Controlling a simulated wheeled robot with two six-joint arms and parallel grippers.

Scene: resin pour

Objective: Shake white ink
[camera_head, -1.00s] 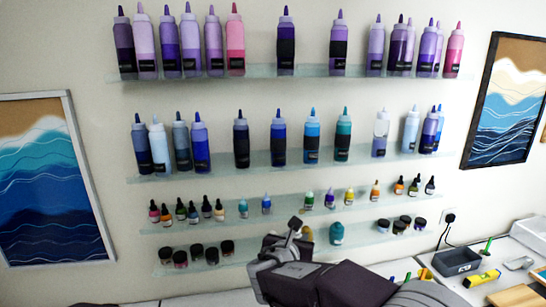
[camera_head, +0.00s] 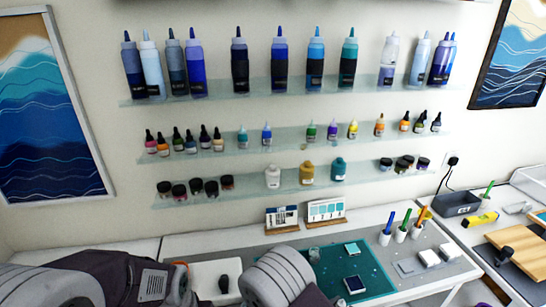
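A small white bottle (camera_head: 272,177) stands upright on the lowest shelf (camera_head: 235,196), left of a gold bottle (camera_head: 307,174) and a teal bottle (camera_head: 339,170). Its label is too small to read, so I cannot tell if it is the white ink. Small dropper bottles of several colours, such as a blue one (camera_head: 266,135), stand on the shelf above; none is clearly white. Links of my two arms cross the bottom of the head view. Neither gripper's fingertips show, and I see nothing held.
Below the shelves, a table has a green mat (camera_head: 375,270), two cards (camera_head: 326,212) and several pens in white holders (camera_head: 401,235). A white tray (camera_head: 205,272) is partly behind my arms. A side table at right carries a black box (camera_head: 455,208) and a wooden board (camera_head: 522,238).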

